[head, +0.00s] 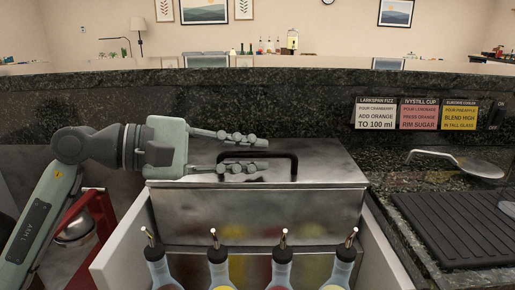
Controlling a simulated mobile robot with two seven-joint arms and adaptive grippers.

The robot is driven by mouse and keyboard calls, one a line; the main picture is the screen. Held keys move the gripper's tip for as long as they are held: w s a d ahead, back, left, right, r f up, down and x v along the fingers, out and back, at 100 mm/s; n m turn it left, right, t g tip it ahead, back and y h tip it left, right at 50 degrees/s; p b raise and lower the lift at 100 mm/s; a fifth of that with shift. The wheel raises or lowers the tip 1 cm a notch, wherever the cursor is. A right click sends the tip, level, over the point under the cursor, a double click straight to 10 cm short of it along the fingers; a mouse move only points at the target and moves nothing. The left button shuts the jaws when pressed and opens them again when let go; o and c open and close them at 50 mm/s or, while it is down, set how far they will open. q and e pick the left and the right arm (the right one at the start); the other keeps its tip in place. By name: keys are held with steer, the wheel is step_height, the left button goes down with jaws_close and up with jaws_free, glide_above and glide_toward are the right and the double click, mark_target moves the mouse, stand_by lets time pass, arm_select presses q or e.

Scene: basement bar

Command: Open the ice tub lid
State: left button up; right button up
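The ice tub (255,213) is a metal box in the middle of the head view. Its flat metal lid (325,165) lies closed on top, with a black bar handle (285,155) near its back. My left gripper (264,155) reaches in from the left over the lid. Its two fingers are spread, one on the far side and one on the near side of the handle bar, with gaps showing. The left end of the handle is partly hidden by the gripper. I cannot tell whether a finger touches it. My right gripper is not in view.
Several bottles with metal pourers (283,262) stand in front of the tub. A dark stone counter ledge (300,105) rises behind it. At right are a black ribbed mat (460,225), a metal scoop (478,167) and recipe cards (419,114). A red stand (95,215) is at left.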

arm_select(q)
steer(key=shift+x, duration=0.75)
jaws_close()
